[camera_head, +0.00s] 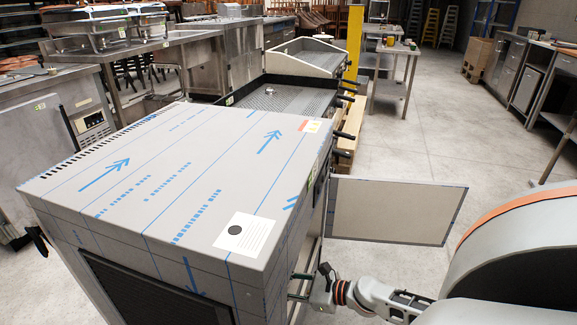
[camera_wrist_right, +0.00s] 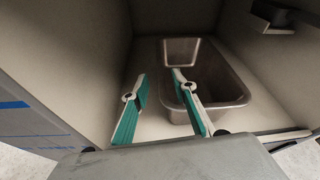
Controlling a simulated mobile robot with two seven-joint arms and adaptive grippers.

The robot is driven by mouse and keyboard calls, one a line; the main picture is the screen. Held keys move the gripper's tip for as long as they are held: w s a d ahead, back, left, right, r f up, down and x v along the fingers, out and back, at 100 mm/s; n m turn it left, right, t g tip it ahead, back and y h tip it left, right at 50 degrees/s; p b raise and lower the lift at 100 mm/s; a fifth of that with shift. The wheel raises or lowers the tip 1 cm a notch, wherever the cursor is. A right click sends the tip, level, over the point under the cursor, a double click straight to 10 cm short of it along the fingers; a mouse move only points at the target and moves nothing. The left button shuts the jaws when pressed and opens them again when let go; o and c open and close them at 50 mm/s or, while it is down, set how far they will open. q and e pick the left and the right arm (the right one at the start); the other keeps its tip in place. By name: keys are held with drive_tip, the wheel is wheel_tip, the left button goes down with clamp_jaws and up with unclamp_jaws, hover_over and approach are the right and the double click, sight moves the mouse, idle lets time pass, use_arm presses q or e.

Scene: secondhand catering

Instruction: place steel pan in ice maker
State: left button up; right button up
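The ice maker (camera_head: 190,180) is a large box wrapped in film with blue lines and arrows. Its door (camera_head: 395,210) stands swung open to the right. My right arm reaches to its open side, and my right gripper (camera_wrist_right: 160,73) shows two teal fingers inside the compartment. The fingers are apart, with nothing clearly held between them. The steel pan (camera_wrist_right: 226,82) is a deep rectangular pan on the compartment floor (camera_wrist_right: 150,122). The right finger overlaps the pan's near-left rim; I cannot tell whether it touches. The head view hides the pan. My left gripper is not in view.
Compartment walls stand close around the pan, with a dark fitting (camera_wrist_right: 275,16) high on the right wall. A griddle-like counter (camera_head: 285,100) stands behind the ice maker. A steel work table (camera_head: 392,85) is farther back. The floor (camera_head: 440,140) beyond the door is clear.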

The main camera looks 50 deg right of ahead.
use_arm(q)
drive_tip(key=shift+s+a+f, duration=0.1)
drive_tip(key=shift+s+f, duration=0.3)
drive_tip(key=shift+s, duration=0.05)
use_arm(e)
drive_tip(key=shift+v, duration=1.15)
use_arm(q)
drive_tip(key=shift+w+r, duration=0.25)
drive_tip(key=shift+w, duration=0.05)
